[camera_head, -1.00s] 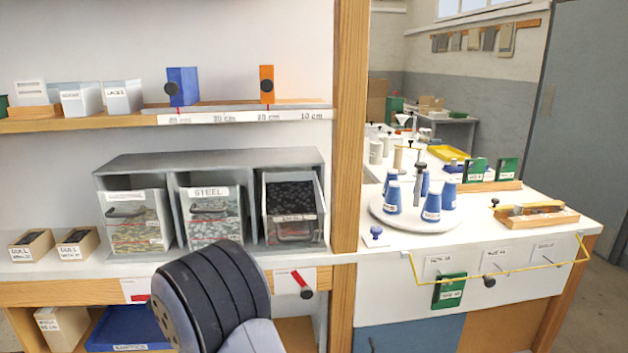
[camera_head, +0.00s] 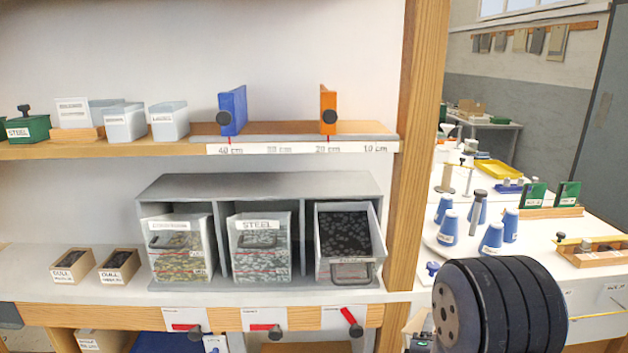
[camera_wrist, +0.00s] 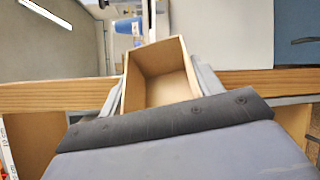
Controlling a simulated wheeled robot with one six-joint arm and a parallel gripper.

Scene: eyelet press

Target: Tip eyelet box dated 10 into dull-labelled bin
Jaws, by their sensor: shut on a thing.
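My gripper (camera_wrist: 160,85) is shut on a small tan open-topped box (camera_wrist: 161,60) in the wrist view, one finger on each side. The box's inside looks bare; its label and date do not show. In the head view three grey bins stand in a rack: a left bin (camera_head: 180,250) with an unreadable label, a bin marked STEEL (camera_head: 262,250), and a right bin (camera_head: 350,270) tilted forward with black pieces in it. Two small tan boxes marked DULL, one left (camera_head: 72,268) and one right (camera_head: 119,268), hold dark pieces; their dates are unreadable.
Above the bins, a shelf (camera_head: 130,148) carries pale boxes, a green STEEL box (camera_head: 28,128), and blue (camera_head: 236,110) and orange (camera_head: 329,108) stops. Red levers line the lower edge. A wooden post (camera_head: 412,150) separates the rack from a bench with blue cones (camera_head: 448,228).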

